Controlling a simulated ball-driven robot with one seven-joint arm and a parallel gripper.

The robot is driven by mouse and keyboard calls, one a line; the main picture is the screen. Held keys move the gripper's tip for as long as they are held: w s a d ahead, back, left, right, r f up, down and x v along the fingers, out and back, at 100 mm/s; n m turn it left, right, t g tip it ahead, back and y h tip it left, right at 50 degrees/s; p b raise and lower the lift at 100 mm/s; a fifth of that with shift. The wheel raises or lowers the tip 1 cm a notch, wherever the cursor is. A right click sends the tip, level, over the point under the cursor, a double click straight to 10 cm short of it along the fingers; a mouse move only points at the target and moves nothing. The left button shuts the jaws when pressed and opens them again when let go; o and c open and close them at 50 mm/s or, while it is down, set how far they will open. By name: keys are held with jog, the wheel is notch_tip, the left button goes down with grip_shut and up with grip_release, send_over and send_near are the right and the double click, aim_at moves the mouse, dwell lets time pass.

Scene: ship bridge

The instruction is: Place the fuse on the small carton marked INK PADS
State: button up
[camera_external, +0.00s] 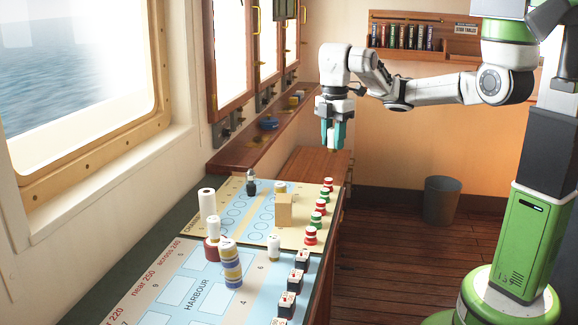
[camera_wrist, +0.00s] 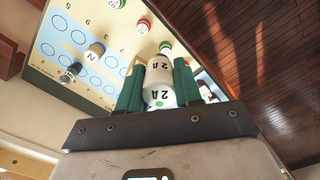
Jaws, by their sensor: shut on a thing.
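My gripper (camera_external: 333,137) hangs above the far right part of the table with its teal fingers pointing down. In the wrist view my gripper (camera_wrist: 158,92) is shut on the fuse (camera_wrist: 159,72), a white cylinder marked 2A.
Red, white and green pieces (camera_external: 320,206) line the board's right edge. A dark figure (camera_external: 251,182), a white roll (camera_external: 207,205), a blue-yellow stack (camera_external: 232,265) and a white cylinder (camera_external: 274,247) stand around. Dark-and-white blocks (camera_external: 295,280) line the near right edge.

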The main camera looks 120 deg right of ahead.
jog(key=w+d+f, duration=0.1)
jog(key=w+f, duration=0.2)
jog(key=w, duration=0.1)
jog(key=w+d+f+p, duration=0.1)
jog(key=w+d+f, duration=0.1)
jog(key=w+f, duration=0.1)
jog(key=w+d+f, duration=0.2)
jog(key=w+f, duration=0.1)
jog(key=w, duration=0.1)
jog(key=shift+w+d+f+p, duration=0.1)
jog(key=shift+w+d+p, duration=0.1)
jog(key=shift+w+p, duration=0.15)
jog(key=shift+w+d+f+p, duration=0.15)
jog(key=shift+f+p, duration=0.4)
jog(key=shift+f, duration=1.25)
jog(key=shift+f, duration=0.1)
jog(key=o, duration=1)
notch_tip(320, 180, up, 12)
jog(key=shift+r+b, duration=0.15)
jog(key=shift+b, duration=0.8)
jog(key=shift+w, duration=0.1)
